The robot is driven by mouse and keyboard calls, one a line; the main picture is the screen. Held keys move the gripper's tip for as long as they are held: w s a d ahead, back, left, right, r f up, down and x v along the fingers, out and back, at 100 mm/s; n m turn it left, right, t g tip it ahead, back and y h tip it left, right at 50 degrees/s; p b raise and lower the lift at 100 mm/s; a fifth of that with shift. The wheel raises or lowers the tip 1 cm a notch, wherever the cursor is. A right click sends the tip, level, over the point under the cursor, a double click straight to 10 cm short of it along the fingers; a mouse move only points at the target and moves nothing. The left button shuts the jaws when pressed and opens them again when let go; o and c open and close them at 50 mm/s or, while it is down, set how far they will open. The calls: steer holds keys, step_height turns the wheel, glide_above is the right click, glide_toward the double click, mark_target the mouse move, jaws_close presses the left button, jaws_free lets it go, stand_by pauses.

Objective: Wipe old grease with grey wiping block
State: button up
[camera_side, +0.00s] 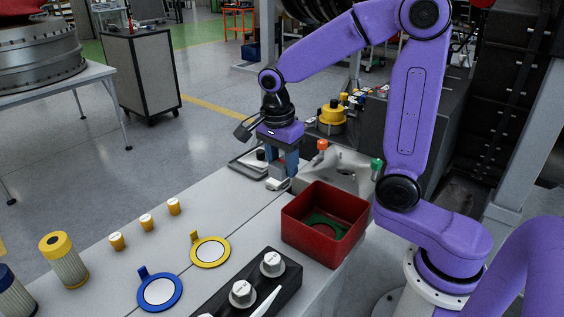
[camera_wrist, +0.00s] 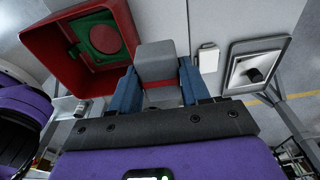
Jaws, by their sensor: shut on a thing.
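The grey wiping block (camera_wrist: 155,60) is between the blue fingers of my gripper (camera_wrist: 157,78) in the wrist view, and the gripper is shut on it. In the side view my gripper (camera_side: 281,167) points down above the far part of the bench, left of the red bin. A shallow metal-rimmed tray (camera_wrist: 238,88) lies right of the block in the wrist view, with a dark patch (camera_wrist: 255,75), perhaps the old grease, on its pale surface. In the side view the tray (camera_side: 240,163) is partly hidden behind my gripper.
The red bin (camera_side: 305,245) holds a green piece (camera_side: 322,228). A small white item (camera_wrist: 208,58) lies between block and tray.

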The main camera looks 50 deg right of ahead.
steer(key=shift+w+d+m, duration=0.15)
steer(key=shift+d+m, duration=0.15)
steer(key=shift+d, duration=0.05)
steer(key=d+m, duration=0.4)
steer(key=d, duration=0.2)
steer(key=m+g, duration=0.1)
steer(key=m, duration=0.3)
glide_toward(320, 176)
steer(key=shift+d+f, duration=0.2)
steer(key=shift+f, duration=1.05)
steer(key=shift+d+f, duration=0.15)
steer(key=shift+f, duration=1.95)
steer(key=shift+s+r, duration=0.35)
steer(key=shift+r, duration=0.25)
steer(key=shift+c, duration=0.4)
steer(key=shift+s, duration=0.4)
steer(key=shift+s+f, duration=0.4)
steer(key=shift+s, duration=1.75)
steer(key=shift+w, duration=2.65)
steer(key=shift+w+r, duration=0.2)
steer(key=shift+r, duration=0.4)
steer(key=shift+w+r, duration=0.15)
steer(key=shift+r, duration=0.4)
step_height(320, 176, up, 6)
steer(key=shift+f, duration=0.15)
